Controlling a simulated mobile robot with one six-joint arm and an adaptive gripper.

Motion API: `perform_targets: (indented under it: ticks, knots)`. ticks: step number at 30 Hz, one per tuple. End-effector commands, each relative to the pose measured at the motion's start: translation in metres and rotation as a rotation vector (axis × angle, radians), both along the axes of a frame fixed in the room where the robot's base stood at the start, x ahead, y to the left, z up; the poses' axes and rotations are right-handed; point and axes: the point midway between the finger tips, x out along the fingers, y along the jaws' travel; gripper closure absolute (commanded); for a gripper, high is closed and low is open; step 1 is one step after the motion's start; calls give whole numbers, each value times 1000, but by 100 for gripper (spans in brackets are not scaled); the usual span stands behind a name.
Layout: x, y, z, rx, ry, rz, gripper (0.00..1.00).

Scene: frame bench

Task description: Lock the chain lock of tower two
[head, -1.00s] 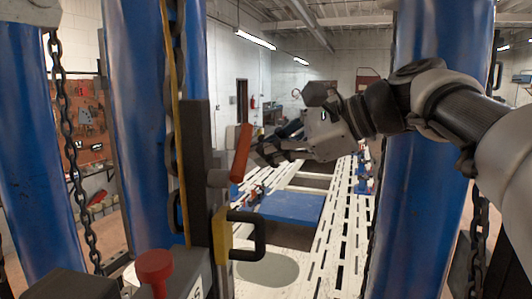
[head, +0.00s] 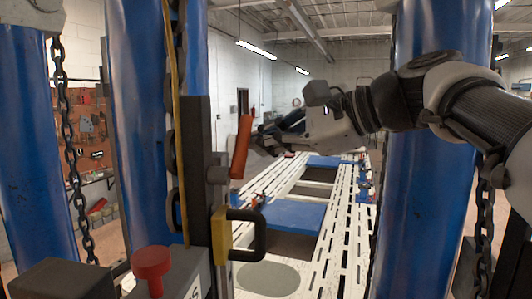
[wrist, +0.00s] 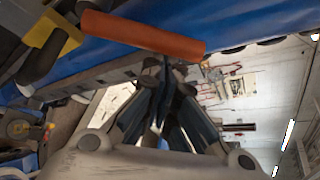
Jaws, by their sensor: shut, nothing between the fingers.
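The orange lever handle (head: 241,147) of the chain lock stands nearly upright, leaning slightly, on a dark upright housing (head: 197,190) beside a blue tower column (head: 140,120). In the wrist view the orange handle (wrist: 140,35) lies across the top, just beyond my fingertips. My gripper (head: 260,143) is shut and empty, just right of the handle in the head view. In the wrist view my gripper (wrist: 165,70) has its fingertips together, close under the handle; I cannot tell whether they touch it.
A yellow bracket with a black pull handle (head: 246,235) sits below the lever. A red knob (head: 151,263) stands at the front left. Chains (head: 72,160) hang beside the columns. The slotted white frame bench (head: 335,220) runs away behind the gripper.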

Motion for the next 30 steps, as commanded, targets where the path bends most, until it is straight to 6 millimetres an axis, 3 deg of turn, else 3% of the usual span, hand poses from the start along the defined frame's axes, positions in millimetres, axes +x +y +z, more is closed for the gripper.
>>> perform_targets:
  ticks: [21, 30]
  knots:
    - [-36, 5, 29, -85, -606, 0, 100]
    - [-45, 6, 36, -92, -660, 0, 100]
